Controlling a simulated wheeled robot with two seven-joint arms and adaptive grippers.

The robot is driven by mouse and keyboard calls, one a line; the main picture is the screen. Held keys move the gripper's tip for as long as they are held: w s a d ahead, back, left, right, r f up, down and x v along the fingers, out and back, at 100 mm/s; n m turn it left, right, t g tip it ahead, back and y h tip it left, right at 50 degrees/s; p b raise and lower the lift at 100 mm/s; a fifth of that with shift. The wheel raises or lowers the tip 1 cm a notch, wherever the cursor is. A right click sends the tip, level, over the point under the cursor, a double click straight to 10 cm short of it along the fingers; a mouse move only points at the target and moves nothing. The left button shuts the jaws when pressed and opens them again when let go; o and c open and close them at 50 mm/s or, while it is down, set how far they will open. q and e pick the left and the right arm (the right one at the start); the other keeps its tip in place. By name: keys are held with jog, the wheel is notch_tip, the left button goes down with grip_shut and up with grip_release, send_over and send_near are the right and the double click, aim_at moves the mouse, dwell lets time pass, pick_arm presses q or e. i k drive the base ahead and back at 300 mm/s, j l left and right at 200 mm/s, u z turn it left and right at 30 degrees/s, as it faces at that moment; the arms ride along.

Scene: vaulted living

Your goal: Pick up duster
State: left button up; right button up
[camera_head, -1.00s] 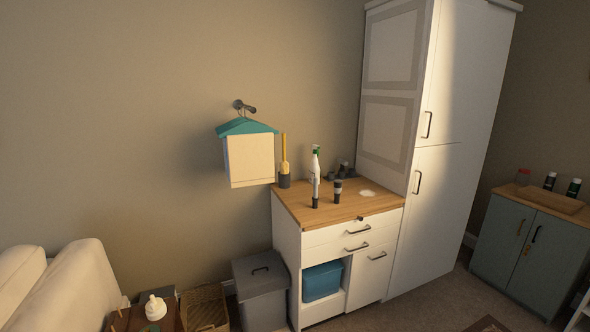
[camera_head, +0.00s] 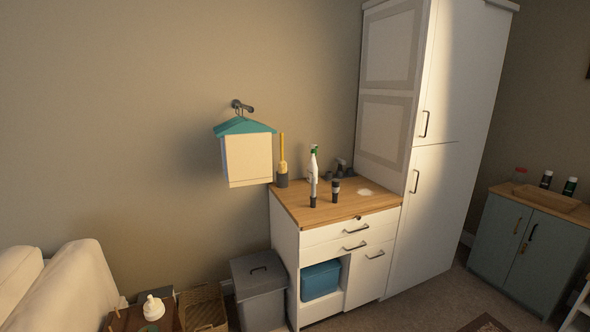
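A yellow-handled tool (camera_head: 282,150), possibly the duster, stands upright in a dark cup (camera_head: 282,181) at the back left corner of the wooden counter top (camera_head: 300,205). Its lower end is hidden in the cup. A white bottle with a green top (camera_head: 313,170) and two small dark-topped items stand near it on the counter. Neither of my grippers is in view.
A grey bin (camera_head: 260,300), a wicker basket (camera_head: 203,310) and a cream sofa (camera_head: 65,290) stand at lower left. A tall white cabinet (camera_head: 430,200) adjoins the counter on the right.

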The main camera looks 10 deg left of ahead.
aim_at(282, 165)
jog(key=i+l+u, duration=0.15)
jog(key=i+l, duration=0.15)
jog(key=i+l+u, duration=0.2)
jog(key=i+l, duration=0.15)
jog(key=i+l+u, duration=0.15)
jog(key=i+l, duration=0.2)
jog(key=i+l+u, duration=0.2)
jog(key=l, duration=0.3)
jog(key=i+l+u, duration=0.15)
jog(key=i+l, duration=0.2)
jog(key=i+l+u, duration=0.15)
jog(key=l, duration=0.45)
jog(key=i+l+u, duration=0.2)
jog(key=l, duration=0.35)
jog(key=i+l+u, duration=0.15)
jog(key=l, duration=0.4)
jog(key=i, duration=0.1)
